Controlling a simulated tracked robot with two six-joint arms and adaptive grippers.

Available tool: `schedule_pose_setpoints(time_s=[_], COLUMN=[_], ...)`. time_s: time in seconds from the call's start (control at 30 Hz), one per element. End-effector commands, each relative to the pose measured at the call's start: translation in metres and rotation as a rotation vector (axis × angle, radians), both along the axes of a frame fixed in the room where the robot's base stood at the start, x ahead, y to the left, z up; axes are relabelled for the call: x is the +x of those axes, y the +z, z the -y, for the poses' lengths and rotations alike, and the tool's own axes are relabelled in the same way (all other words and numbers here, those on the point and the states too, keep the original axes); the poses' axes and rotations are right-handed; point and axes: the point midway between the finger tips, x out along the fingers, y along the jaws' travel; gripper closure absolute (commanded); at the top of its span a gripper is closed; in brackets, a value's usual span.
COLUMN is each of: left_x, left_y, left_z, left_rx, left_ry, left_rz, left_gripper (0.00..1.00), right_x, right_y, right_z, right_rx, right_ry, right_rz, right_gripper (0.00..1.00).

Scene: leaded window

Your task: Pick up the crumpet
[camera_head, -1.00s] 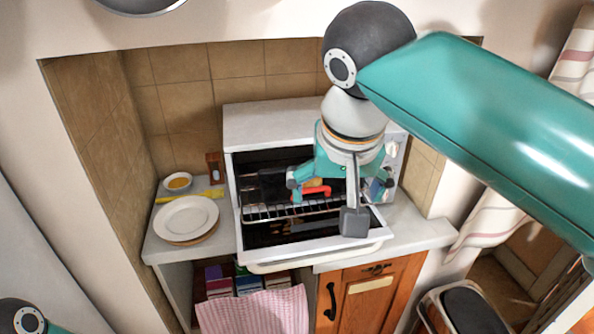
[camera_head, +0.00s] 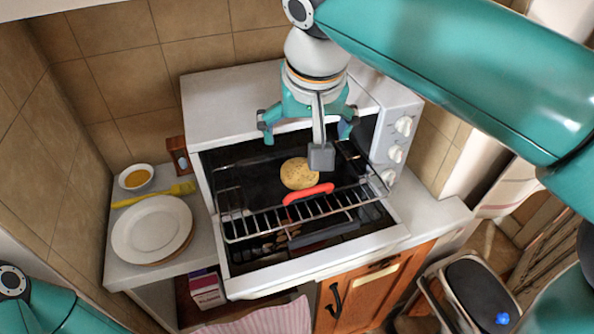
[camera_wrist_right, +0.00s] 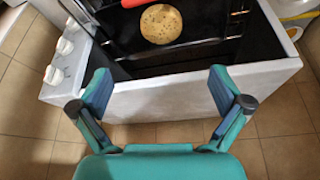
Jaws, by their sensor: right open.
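The crumpet (camera_head: 298,174) is a round, golden, pitted disc. It lies inside the open toaster oven (camera_head: 235,105), behind a red piece (camera_head: 308,194) at the front of the wire rack. The crumpet also shows at the top of the right wrist view (camera_wrist_right: 161,24). My right gripper (camera_head: 308,128) is open and empty, with its fingers spread near the oven's upper front edge. In the right wrist view its fingers (camera_wrist_right: 160,92) stand apart, with the crumpet beyond them and centred between them. My left gripper is out of view; only part of my left arm shows at lower left.
The oven door hangs open at the front, with the rack (camera_head: 300,215) above it. Left of the oven are a white plate (camera_head: 152,229), a small bowl (camera_head: 136,177) and a yellow utensil (camera_head: 155,195). Tiled walls close in behind and on the left.

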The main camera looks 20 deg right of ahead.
Motion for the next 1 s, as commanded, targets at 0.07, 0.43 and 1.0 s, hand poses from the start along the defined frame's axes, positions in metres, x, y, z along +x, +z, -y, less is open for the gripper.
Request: schedule_pose_setpoints(time_s=[0.07,0.43,1.0], left_x=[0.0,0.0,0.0], left_y=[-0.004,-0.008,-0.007], left_z=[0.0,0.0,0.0], left_rx=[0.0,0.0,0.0], left_ry=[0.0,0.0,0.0], left_rz=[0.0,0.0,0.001], left_gripper=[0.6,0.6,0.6], right_x=[0.007,0.028,0.042], right_y=[-0.02,-0.071,-0.123], right_z=[0.002,0.005,0.005], right_rx=[-0.003,-0.001,0.0], right_ry=[-0.002,0.001,0.001], right_rz=[-0.006,-0.002,-0.001], right_gripper=[0.0,0.0,0.0])
